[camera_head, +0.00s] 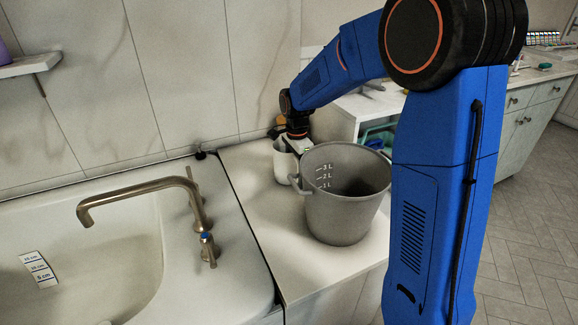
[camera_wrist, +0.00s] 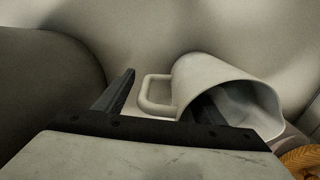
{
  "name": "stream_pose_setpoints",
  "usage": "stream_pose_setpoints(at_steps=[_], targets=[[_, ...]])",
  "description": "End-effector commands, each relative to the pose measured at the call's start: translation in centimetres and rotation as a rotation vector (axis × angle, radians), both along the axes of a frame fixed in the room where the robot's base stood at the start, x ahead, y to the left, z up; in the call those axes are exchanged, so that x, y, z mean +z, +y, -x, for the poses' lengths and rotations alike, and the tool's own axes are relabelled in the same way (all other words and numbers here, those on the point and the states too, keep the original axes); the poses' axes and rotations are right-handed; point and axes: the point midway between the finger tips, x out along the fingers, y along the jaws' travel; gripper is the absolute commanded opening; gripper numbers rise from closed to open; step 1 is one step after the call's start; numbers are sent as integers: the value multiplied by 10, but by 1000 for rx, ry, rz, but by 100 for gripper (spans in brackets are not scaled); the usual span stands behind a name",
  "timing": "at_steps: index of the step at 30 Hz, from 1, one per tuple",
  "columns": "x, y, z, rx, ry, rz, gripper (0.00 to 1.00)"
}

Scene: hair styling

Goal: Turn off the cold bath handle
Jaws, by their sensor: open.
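The bath tap (camera_head: 140,195) is a brass-coloured spout on the tub's right rim. The cold bath handle (camera_head: 208,248), with a blue mark, is on the near side of its base; another handle (camera_head: 192,185) is on the far side. Whether water flows is not clear. My gripper is away from the tap, beyond the grey bucket, over a white jug (camera_head: 282,162). In the wrist view my gripper (camera_wrist: 162,88) is open. One finger is left of the jug's handle; the other appears inside the jug's mouth (camera_wrist: 225,70). It does not appear closed on the jug.
The grey bucket (camera_head: 340,215) stands on the white counter (camera_head: 262,215) right of the bathtub (camera_head: 228,285), close to my gripper. It fills the left of the wrist view (camera_wrist: 45,95). A wooden object (camera_wrist: 302,160) is at the lower right there. The space above the tub is clear.

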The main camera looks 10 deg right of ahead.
Motion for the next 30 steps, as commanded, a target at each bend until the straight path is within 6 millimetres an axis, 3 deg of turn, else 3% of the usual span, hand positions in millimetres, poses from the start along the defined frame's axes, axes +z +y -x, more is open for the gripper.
stream_pose_setpoints(at_steps=[9,17,30], targets=[[-4,0,0,0,-1,0,61],[-4,0,0,0,0,0,0],[3,0,0,0,0,0,0]])
